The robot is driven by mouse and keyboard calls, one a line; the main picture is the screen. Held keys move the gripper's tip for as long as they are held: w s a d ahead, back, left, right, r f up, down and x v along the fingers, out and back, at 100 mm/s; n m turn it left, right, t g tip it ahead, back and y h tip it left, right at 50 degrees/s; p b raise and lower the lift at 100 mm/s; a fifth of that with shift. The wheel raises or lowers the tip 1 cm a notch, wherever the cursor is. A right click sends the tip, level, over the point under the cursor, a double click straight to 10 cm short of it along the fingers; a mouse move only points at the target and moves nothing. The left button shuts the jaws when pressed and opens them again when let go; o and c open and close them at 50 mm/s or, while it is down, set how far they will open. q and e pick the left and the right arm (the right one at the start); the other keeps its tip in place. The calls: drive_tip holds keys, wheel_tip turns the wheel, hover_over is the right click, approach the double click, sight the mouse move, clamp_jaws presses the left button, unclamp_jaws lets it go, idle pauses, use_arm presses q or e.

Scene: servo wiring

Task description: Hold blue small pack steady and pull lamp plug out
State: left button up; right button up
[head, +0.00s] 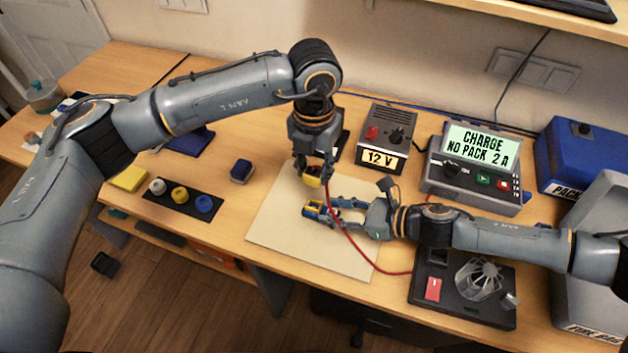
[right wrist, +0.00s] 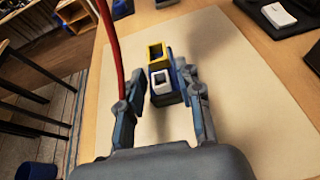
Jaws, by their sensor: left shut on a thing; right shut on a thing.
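My left gripper (head: 313,176) is shut on the yellow lamp plug (head: 312,182), largely hidden by its fingers, above the pale mat. A red cable (head: 345,236) runs from the plug to the lamp (head: 478,282) at the lower right. My right gripper (head: 336,212) is shut on the blue small pack (head: 318,211), just below the left gripper in the head view. In the right wrist view the pack (right wrist: 168,98) sits between the fingers, with a yellow socket (right wrist: 159,55) and a white connector (right wrist: 161,78). The yellow socket looks empty, and the plug is apart from it.
The pale mat (head: 275,222) lies beneath both grippers. A 12 V supply (head: 387,137) and a charger reading "CHARGE NO PACK 2 A" (head: 472,172) stand behind. Another blue block (head: 241,172) and a dark tray with three caps (head: 182,198) lie left. The red cable crosses by the right arm.

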drive_tip(key=o, duration=1.3)
drive_tip(key=v, duration=1.2)
